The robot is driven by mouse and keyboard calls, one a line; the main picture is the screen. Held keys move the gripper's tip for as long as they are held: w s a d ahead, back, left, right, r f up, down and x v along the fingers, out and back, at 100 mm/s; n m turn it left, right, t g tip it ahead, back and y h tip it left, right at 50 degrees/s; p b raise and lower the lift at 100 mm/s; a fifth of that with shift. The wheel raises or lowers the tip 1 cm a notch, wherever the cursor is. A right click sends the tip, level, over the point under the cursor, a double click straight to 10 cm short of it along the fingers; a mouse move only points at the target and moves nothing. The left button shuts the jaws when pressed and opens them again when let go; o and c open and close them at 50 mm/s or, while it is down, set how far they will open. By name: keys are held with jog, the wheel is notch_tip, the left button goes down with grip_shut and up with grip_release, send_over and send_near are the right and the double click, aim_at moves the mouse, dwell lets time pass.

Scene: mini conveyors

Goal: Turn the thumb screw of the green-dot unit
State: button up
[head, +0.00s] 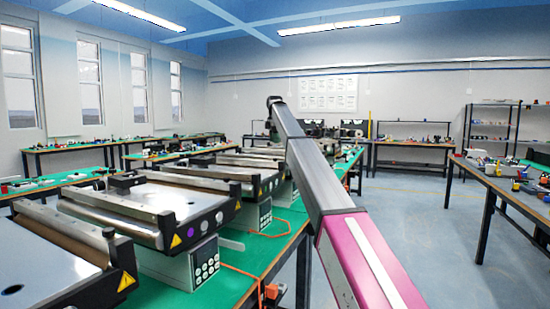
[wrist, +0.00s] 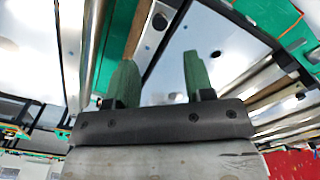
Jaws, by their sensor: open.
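Several mini conveyor units stand in a row on a green-topped table at the left of the head view. The second-nearest unit (head: 155,215) carries a purple dot (head: 190,229) on its end face. I cannot make out a green dot on any unit, so I cannot tell which is the green-dot unit. In the wrist view my gripper (wrist: 158,62) is open, its two green fingers apart with nothing between them. A small round dark-and-grey part (wrist: 160,20) shows beyond the gap; I cannot tell whether it is a thumb screw. Metal conveyor surfaces lie beyond the fingers.
The nearest conveyor (head: 50,265) has a yellow warning triangle. Control boxes with buttons (head: 206,265) sit under the units' ends, and an orange cable (head: 285,235) runs along the green table (head: 250,253). Open blue-grey floor (head: 410,230) lies to the right, before another workbench.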

aim_at(275, 160)
notch_tip(275, 160, down, 9)
dwell(0.3)
grip_shut()
